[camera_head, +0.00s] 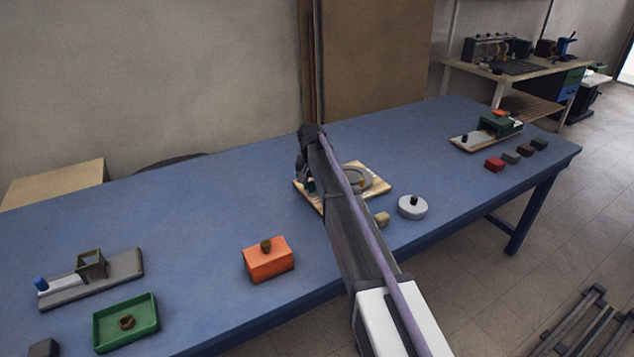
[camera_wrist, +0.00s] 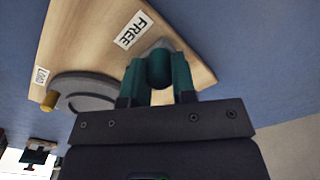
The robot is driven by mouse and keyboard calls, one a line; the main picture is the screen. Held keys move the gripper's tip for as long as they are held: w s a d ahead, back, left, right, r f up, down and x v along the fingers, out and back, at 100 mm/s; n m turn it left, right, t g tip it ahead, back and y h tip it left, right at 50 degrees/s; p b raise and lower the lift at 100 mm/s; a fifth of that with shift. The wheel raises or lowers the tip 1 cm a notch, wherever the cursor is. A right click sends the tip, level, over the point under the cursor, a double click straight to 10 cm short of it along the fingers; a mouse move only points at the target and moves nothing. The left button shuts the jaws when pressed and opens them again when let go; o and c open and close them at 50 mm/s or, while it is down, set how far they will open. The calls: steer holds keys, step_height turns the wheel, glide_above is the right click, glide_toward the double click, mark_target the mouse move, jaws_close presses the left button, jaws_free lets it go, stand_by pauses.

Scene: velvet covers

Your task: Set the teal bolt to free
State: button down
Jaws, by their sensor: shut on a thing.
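A pale wooden board (camera_head: 380,187) lies on the blue table, partly hidden behind my arm. In the wrist view the board (camera_wrist: 75,40) bears a label reading FREE (camera_wrist: 135,28) and a second small label (camera_wrist: 40,75) too small to read surely. The teal bolt's rounded knob (camera_wrist: 160,66) stands beside the FREE label, on a grey base. My gripper (camera_wrist: 158,82) is shut on the knob, one finger on each side. In the head view my gripper (camera_head: 308,180) is down at the board's left side. A grey disc (camera_wrist: 85,92) with a yellow knob (camera_wrist: 48,101) sits on the board.
A white round lidded pot (camera_head: 412,208) and a small tan block (camera_head: 382,219) are right of my arm. An orange box (camera_head: 268,260), a green tray (camera_head: 127,325) and a grey slide fixture (camera_head: 92,278) stand left. A green fixture (camera_head: 500,125) and several small blocks are far right.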

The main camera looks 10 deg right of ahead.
mark_target(311, 182)
steer(key=shift+a, duration=0.1)
steer(key=c, duration=0.9)
jaws_free()
step_height(311, 182, up, 11)
steer(key=p, duration=1)
steer(key=shift+f+p, duration=0.1)
steer(key=shift+p, duration=0.3)
steer(key=s+d+n, duration=0.1)
steer(key=s, duration=1.2)
steer(key=s+d+n, duration=0.1)
steer(key=s, duration=2.6)
steer(key=shift+s+d+n, duration=0.25)
steer(key=shift+d+n, duration=0.15)
